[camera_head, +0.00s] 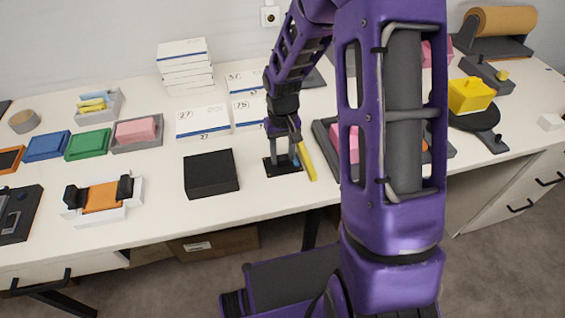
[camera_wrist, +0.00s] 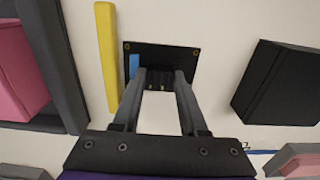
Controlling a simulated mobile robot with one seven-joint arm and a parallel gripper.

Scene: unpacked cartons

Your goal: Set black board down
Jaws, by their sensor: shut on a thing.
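The black board (camera_head: 290,180) is a small dark plate with yellow-ringed corner holes, low over the white table in the head view. It also shows in the wrist view (camera_wrist: 165,54), lying nearly flat, with a blue part at its left side. My gripper (camera_head: 283,159) points down at it, and its two fingers (camera_wrist: 160,76) are shut on the board with a visible space between them. I cannot tell whether the board touches the table. The part of the board at the fingertips is partly hidden.
A yellow bar (camera_head: 304,160) lies close beside the board. A black box (camera_head: 211,174) stands to the left, and a dark tray with a pink block (camera_wrist: 50,60) on the other side. White boxes (camera_head: 203,123) lie behind. Bare table (camera_head: 250,195) shows in front.

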